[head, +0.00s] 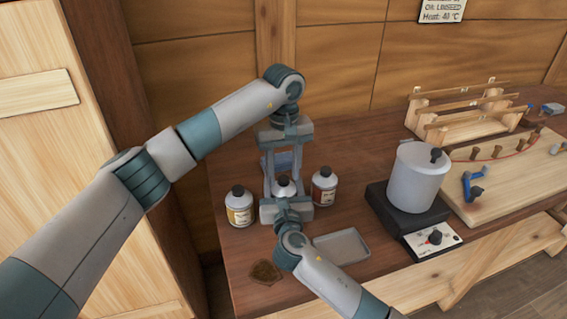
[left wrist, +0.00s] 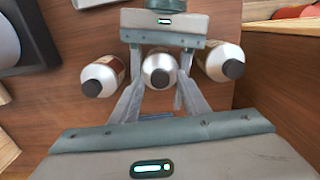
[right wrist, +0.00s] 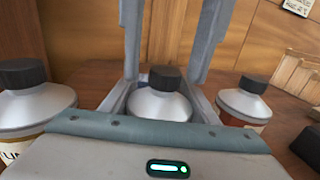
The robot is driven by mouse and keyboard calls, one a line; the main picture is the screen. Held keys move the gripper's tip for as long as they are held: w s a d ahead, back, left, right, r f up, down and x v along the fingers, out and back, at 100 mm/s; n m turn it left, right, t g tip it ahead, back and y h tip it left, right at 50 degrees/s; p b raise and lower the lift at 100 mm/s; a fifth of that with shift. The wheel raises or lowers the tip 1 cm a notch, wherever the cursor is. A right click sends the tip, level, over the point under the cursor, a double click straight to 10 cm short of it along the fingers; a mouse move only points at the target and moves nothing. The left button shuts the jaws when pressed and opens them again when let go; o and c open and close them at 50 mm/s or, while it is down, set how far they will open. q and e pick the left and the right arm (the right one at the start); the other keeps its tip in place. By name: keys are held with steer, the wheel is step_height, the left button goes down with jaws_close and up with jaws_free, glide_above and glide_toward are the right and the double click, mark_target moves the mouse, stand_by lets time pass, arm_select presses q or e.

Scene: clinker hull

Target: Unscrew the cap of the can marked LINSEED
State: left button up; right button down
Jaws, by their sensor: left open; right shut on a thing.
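Three silver cans with dark caps stand upright on the bench: a left can (head: 238,208), a middle can (head: 283,187) and a right can (head: 324,186). My right gripper (head: 285,198) is shut on the middle can's body from the front. My left gripper (head: 282,170) points down over that can, open, its fingers on either side of the dark cap (right wrist: 165,78); contact with the cap is not visible. The middle can's label is hidden. The left can's label (right wrist: 14,152) shows only part of a word, like "UN". The right can's label is unreadable here.
A metal tray (head: 342,247) and a brown patch (head: 265,272) lie near the front edge. A pot (head: 417,178) stands on a hot plate (head: 433,239) to the right. Wooden racks (head: 460,115) stand behind.

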arm_select(q)
steer(key=shift+f, duration=0.2)
jaws_close()
steer(key=n, duration=1)
steer(key=shift+n, duration=0.3)
steer(key=n, duration=0.3)
